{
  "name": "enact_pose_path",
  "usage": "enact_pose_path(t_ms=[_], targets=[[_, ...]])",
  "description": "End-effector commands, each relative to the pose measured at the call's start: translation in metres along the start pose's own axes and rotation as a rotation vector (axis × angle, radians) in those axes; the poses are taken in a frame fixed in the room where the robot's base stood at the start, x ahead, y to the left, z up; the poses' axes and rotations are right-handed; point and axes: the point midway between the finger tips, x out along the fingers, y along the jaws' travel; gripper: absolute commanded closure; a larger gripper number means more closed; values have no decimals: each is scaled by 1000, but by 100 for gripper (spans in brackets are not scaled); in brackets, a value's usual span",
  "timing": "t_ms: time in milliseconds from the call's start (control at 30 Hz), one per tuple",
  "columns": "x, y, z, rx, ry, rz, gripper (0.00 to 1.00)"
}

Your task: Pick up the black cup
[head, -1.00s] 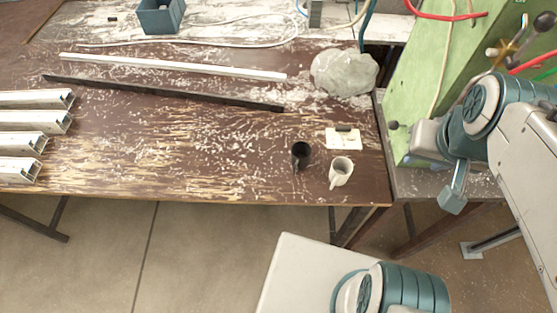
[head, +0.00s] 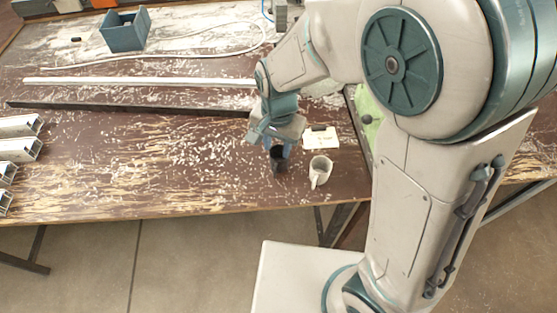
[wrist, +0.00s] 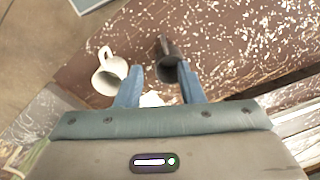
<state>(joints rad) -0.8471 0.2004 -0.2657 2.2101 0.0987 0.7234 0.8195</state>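The black cup (head: 278,162) stands on the brown worktable, partly hidden by my gripper (head: 278,144), which is above and at it. In the wrist view the black cup (wrist: 168,70) lies between the fingertips of my gripper (wrist: 160,72), closer to the right finger, with its handle pointing away. The fingers are spread apart, with a gap on the left side of the cup. I cannot tell whether the right finger touches it.
A white cup (head: 320,170) stands just right of the black cup; in the wrist view it (wrist: 108,76) is close to the left finger. A pale card (head: 321,138) lies behind. Long bars (head: 130,107) and metal profiles (head: 20,150) lie left. The table's front edge is near.

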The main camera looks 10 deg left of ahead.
Motion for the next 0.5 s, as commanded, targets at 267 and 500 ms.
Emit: enact_pose_path(t_ms=[267,500], targets=[[43,-1,2,5,-3,9,65],[79,-2,2,5,-2,6,65]])
